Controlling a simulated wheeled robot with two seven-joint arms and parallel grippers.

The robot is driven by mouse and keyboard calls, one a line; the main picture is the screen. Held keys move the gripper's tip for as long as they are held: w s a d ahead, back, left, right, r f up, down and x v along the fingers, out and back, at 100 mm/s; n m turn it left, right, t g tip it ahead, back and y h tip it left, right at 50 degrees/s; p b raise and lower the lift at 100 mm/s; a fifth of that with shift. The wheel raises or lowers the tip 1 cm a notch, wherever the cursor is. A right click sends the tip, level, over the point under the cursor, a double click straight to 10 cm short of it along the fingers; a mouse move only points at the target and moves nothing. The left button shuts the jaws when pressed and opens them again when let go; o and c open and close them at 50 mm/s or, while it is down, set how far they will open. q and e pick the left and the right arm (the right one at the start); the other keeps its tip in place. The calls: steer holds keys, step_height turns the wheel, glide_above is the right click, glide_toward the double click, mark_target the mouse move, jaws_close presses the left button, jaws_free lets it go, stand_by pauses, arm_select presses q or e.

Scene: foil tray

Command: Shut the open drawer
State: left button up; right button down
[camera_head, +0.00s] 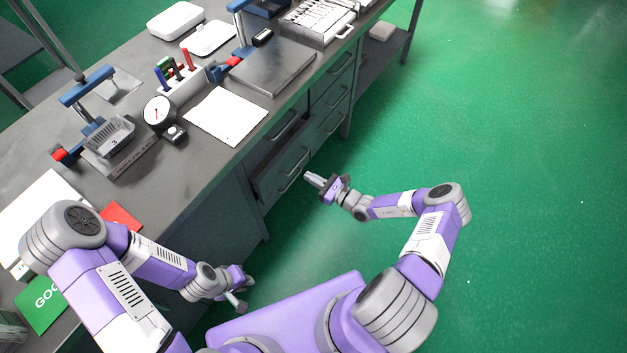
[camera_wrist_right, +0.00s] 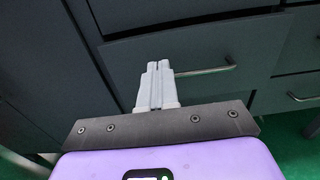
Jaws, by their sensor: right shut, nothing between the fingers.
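The drawers are in the dark grey cabinet under the bench. The lower left drawer (camera_head: 280,178) seems to stand out a little from the cabinet; how far is hard to tell. Its front (camera_wrist_right: 240,82) and bar handle (camera_wrist_right: 208,71) also show in the right wrist view, partly behind the fingers. My right gripper (camera_head: 308,177) is shut and empty, its fingertips pointing at this drawer's front, near the handle. I cannot tell whether they touch. My left gripper (camera_head: 243,296) looks open and empty, low beside my base, away from the drawers.
Other drawers (camera_head: 334,92) with bar handles sit above and to the right, and look closed. The green floor (camera_head: 520,180) at right is clear.

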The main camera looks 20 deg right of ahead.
mark_target(280, 160)
steer(key=b+x, duration=0.3)
steer(key=x, duration=0.7)
steer(key=shift+w+a, duration=0.2)
